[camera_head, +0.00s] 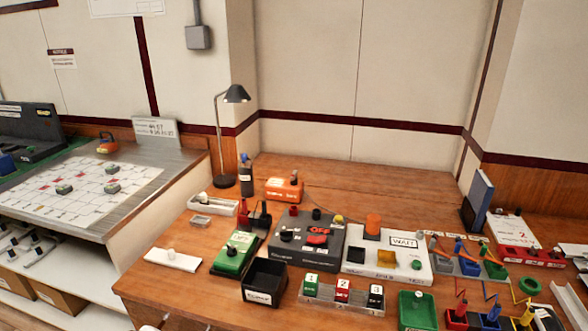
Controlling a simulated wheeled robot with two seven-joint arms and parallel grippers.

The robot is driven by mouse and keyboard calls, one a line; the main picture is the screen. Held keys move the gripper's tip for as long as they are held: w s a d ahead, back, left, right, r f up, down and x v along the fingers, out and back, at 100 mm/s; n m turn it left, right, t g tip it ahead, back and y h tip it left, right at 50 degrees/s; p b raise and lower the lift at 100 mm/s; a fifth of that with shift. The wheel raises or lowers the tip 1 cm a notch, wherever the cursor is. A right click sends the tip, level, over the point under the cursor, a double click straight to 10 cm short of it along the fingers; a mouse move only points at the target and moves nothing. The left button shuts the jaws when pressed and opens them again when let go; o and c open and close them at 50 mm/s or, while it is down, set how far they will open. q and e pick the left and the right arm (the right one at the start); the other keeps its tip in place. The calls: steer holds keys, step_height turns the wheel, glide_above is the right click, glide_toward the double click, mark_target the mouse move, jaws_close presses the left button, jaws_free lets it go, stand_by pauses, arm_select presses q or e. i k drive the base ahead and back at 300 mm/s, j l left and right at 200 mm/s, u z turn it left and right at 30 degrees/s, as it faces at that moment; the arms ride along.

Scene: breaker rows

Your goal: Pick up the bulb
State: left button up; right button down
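A small pale rounded piece (171,252), which looks like a bulb, stands on a flat white plate (185,262) at the left front of the wooden table. Another small pale rounded piece (203,197) sits by a white tray (222,207) further back. Both are too small to tell for certain which is the bulb.
The wooden table (330,180) is clear at the back. A green box (235,254), a black bin (264,283) and a grey OFF panel (307,250) stand right of the plate. A desk lamp (236,95) rises behind.

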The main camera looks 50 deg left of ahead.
mark_target(203, 198)
steer(key=u, duration=2.15)
